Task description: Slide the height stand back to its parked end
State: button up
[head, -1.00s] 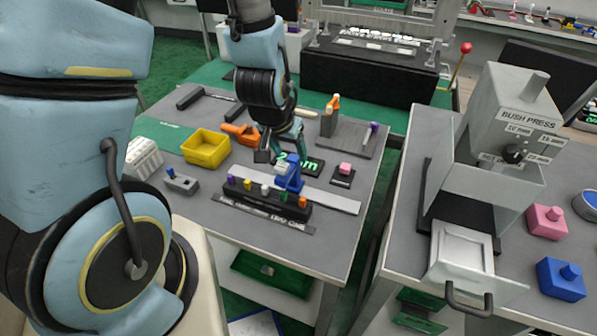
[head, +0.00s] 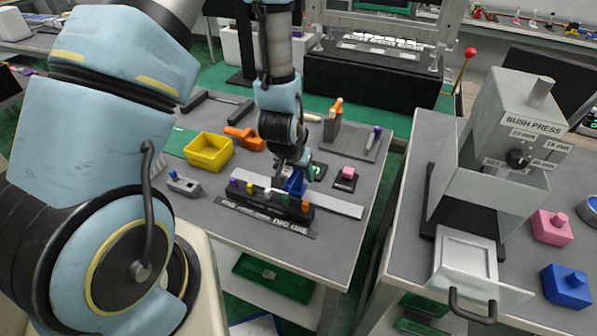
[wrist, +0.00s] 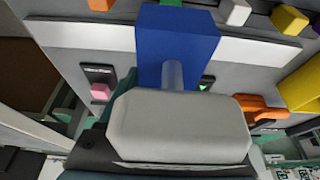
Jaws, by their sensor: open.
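The height stand is a blue block (head: 295,185) on a pale flat rail (head: 340,206), right of the rail's middle, behind the black block of coloured pegs. My gripper (head: 290,168) is right at the stand from above and behind, covering part of it. In the wrist view the blue body (wrist: 178,35) shows close up, with a grey rod running to a large pale grey rounded block (wrist: 180,125) that fills the near middle. The fingertips are hidden there, so contact cannot be made out. My gripper is open.
The black peg block (head: 270,200) stands close in front of the rail. A yellow bin (head: 209,152), an orange tool (head: 245,139) and a pink-topped piece (head: 346,177) lie around it. The bush press (head: 500,160) stands on a separate bench at right.

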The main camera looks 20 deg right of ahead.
grip_shut()
dwell(0.5)
dwell(0.9)
